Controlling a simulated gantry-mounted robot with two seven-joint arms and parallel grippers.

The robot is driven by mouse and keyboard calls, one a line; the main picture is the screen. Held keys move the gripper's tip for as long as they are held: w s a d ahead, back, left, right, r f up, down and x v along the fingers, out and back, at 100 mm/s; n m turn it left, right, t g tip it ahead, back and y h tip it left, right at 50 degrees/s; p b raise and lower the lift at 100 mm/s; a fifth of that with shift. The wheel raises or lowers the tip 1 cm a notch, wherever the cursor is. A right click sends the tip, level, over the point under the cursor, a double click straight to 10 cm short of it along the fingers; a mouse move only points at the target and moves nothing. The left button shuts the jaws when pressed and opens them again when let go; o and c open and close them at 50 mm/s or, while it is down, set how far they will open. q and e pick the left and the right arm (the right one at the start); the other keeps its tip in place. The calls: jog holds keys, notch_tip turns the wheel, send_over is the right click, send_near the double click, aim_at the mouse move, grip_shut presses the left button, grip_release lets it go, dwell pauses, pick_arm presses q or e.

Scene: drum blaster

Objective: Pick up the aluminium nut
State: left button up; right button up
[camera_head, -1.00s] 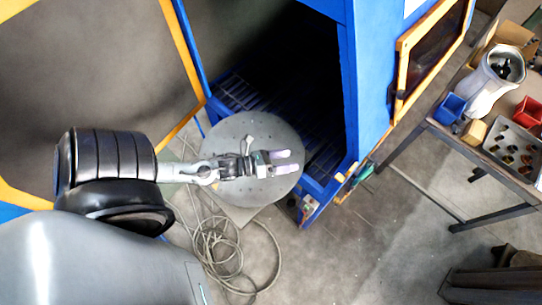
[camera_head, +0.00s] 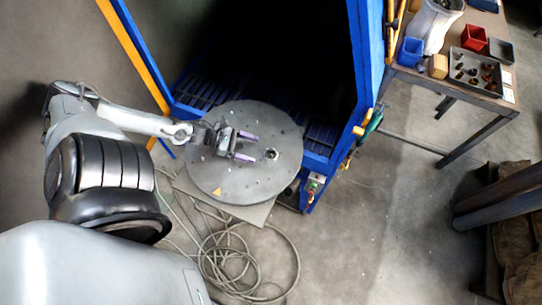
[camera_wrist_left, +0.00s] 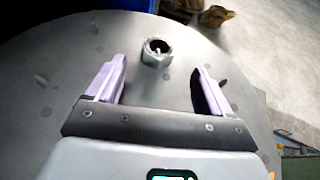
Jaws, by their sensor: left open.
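The aluminium nut (camera_wrist_left: 157,52) is a small grey metal piece with a dark round hole. It sits on the round grey turntable (camera_wrist_left: 45,65), ahead of my left gripper and roughly between the lines of its fingers in the left wrist view. In the head view the nut (camera_head: 272,154) is small, to the right of the fingertips. My left gripper (camera_head: 250,146) is open and empty, with its two purple-tipped fingers over the turntable (camera_head: 240,184). The left gripper also shows in the left wrist view (camera_wrist_left: 160,66). My right gripper is not in view.
The blue blaster cabinet (camera_head: 358,60) stands open behind the turntable. Loose cable (camera_head: 235,262) lies on the floor in front. At the right a workbench (camera_head: 440,80) holds a blue bin (camera_head: 411,51), a red bin (camera_head: 474,37) and a tray of parts (camera_head: 475,72).

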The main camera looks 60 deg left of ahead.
aim_at(266, 153)
pick_arm(q)
jog(key=shift+b+x, duration=0.55)
jog(key=shift+x, duration=3.05)
jog(key=c, duration=1.2)
